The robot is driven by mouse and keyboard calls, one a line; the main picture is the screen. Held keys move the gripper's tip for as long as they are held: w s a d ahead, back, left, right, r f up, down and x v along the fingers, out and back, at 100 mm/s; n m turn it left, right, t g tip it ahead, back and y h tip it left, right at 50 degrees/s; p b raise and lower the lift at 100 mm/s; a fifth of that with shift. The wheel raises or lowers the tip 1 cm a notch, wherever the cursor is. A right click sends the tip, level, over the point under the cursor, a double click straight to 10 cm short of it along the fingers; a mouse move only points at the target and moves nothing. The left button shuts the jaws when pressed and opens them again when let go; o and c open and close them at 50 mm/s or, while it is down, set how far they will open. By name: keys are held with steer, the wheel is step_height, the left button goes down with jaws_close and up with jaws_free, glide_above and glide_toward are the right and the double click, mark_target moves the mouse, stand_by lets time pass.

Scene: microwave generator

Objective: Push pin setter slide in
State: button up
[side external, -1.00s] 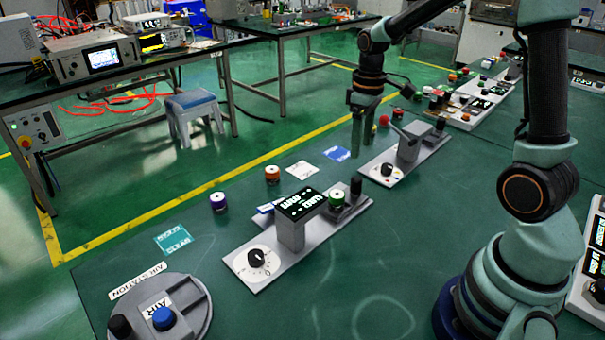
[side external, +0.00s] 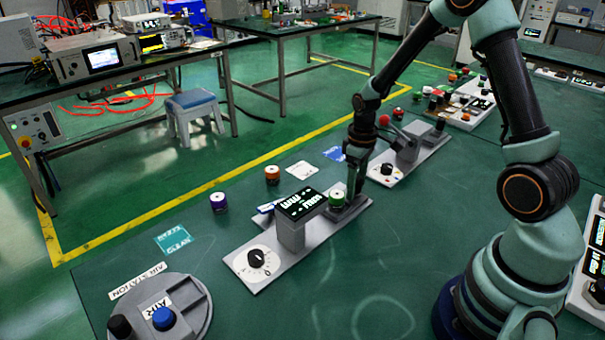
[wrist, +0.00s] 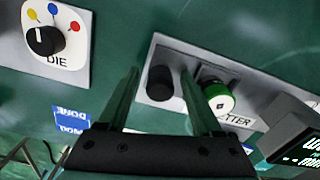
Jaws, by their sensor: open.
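The pin setter (side external: 270,265) is a long grey plate with a raised display and a dial. In the wrist view its end plate (wrist: 185,55) carries a partly covered label ending in "TTER". A black cylindrical knob (wrist: 160,84), which looks like the slide's handle, stands at that end. A green-and-white round piece (side external: 337,198) sits next to it, also in the wrist view (wrist: 218,102). My gripper (side external: 352,190) is low over that end. In the wrist view my gripper (wrist: 160,80) is open, with the knob between its fingers; contact cannot be told. The side view hides the knob behind my gripper.
A second grey unit with a DIE dial (wrist: 45,38) and red ball lever (side external: 384,120) stands just behind. The raised display (side external: 300,204) is close to the green piece. Purple (side external: 219,202) and orange (side external: 272,174) pieces stand left.

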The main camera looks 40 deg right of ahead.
jaws_close()
stand_by(1.5)
